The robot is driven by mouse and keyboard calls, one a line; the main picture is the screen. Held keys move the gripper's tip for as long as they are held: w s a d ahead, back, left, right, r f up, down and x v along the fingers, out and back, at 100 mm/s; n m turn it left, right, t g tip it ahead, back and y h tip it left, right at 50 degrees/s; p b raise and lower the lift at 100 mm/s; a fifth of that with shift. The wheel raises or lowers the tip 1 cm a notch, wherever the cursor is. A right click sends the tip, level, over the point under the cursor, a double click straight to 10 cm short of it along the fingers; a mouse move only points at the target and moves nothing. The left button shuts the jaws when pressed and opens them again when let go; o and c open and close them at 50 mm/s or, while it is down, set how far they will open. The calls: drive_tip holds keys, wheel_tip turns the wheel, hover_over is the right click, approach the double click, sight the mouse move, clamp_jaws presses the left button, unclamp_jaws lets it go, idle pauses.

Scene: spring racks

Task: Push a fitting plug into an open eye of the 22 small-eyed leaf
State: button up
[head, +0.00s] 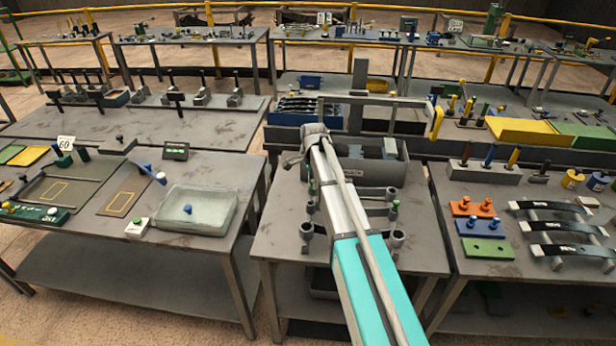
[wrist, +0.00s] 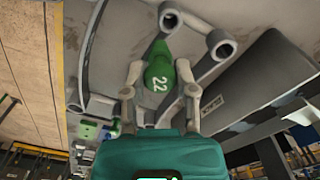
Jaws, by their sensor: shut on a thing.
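My gripper (wrist: 160,77) is shut on a green plug (wrist: 160,60) marked 22, held between the two fingertips in the wrist view. Above it in that view are two open grey ring eyes, a near one (wrist: 222,46) at the right and a far one (wrist: 171,19). The plug is apart from both. In the head view, grey eyes stand at the front of the middle table, one at the left (head: 307,231) and one at the right (head: 398,237). Which leaf is the 22 cannot be read. My arm hides the gripper's fingers in the head view.
A dark grey bin (head: 385,172) stands behind the eyes on the middle table; its labelled wall (wrist: 275,80) is close at right in the wrist view. The right table holds black leaves (head: 565,226) and orange (head: 473,208), blue and green blocks. A clear tray (head: 195,210) sits on the left table.

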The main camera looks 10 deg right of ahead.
drive_tip(key=shift+w+a+r, duration=0.1)
drive_tip(key=shift+w+a, duration=0.2)
drive_tip(key=shift+w, duration=0.5)
drive_tip(key=shift+s+f+b, duration=0.1)
drive_tip(key=shift+f+b, duration=0.25)
drive_tip(key=shift+f, duration=0.05)
drive_tip(key=shift+f+b, duration=2.15)
drive_tip(key=shift+b, duration=0.05)
drive_tip(key=shift+f+b, duration=1.4)
idle(0.5)
drive_tip(key=o, duration=1)
drive_tip(key=shift+c, duration=0.2)
